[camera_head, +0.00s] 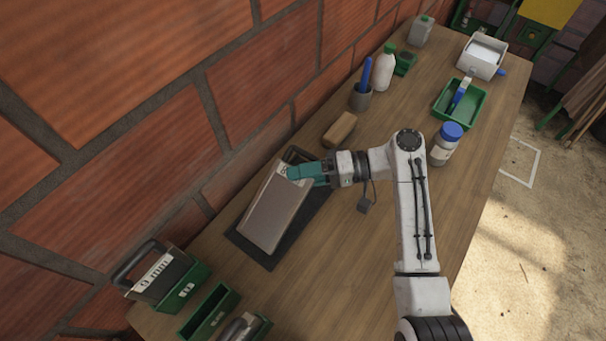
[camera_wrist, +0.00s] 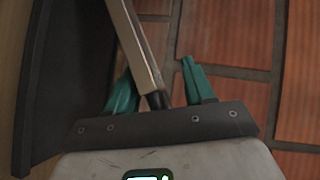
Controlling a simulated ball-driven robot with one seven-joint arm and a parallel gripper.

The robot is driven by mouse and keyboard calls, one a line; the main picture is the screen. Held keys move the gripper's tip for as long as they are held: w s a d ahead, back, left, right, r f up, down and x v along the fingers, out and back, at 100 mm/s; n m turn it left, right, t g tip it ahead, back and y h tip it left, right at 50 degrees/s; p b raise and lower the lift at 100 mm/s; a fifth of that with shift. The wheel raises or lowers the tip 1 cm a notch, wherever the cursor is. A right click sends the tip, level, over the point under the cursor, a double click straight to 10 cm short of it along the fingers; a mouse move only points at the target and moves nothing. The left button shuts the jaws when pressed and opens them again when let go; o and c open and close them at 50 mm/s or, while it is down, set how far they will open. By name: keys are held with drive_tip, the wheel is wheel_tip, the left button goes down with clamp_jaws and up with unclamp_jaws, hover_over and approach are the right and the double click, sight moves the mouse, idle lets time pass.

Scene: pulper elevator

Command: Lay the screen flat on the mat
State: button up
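The screen (camera_head: 273,213), a brownish-grey panel with a pale label and a dark handle at its far end, stands tilted over the dark mat (camera_head: 250,252) in the head view. In the wrist view the screen (camera_wrist: 136,42) shows nearly edge-on. The mat (camera_wrist: 65,85) is the dark slab to its left. My gripper (camera_head: 298,173) is at the screen's far end, by the label. In the wrist view its teal fingers (camera_wrist: 157,82) are spread either side of the handle, with a visible gap at the right finger. The screen's lower edge is hard to make out.
A brick wall (camera_head: 150,130) runs close along the left. A tan block (camera_head: 340,129) and a grey cup (camera_head: 360,98) stand beyond the mat. A jar (camera_head: 446,144) stands right of my arm. Green boxes (camera_head: 209,312) are at the near end. Bare wood lies right of the mat.

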drive_tip(key=shift+r+p, duration=1.6)
drive_tip(key=shift+r, duration=0.5)
drive_tip(key=shift+f, duration=0.1)
